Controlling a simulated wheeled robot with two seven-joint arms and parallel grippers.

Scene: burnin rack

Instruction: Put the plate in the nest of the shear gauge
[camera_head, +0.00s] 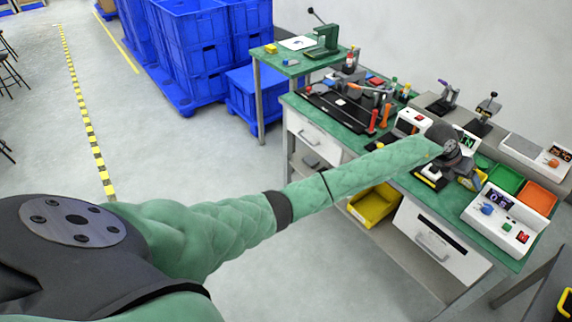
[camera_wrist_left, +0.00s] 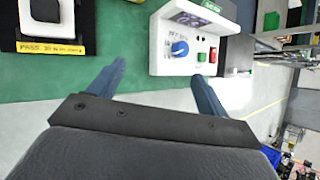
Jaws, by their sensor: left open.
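My left gripper (camera_wrist_left: 160,70) is open, its two blue-grey fingers apart with nothing held between them. In the head view my left arm reaches to the bench, and its wrist hides the fingers. I cannot pick out the plate with certainty. My right gripper is out of view.
A white control box (camera_head: 503,218) with a blue knob stands at the bench's front right; it also shows beyond the fingers in the wrist view (camera_wrist_left: 182,52). Green (camera_head: 505,180) and orange (camera_head: 538,197) bins are behind it. Tools crowd the black tray (camera_head: 335,107). Blue crates (camera_head: 195,45) stand behind.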

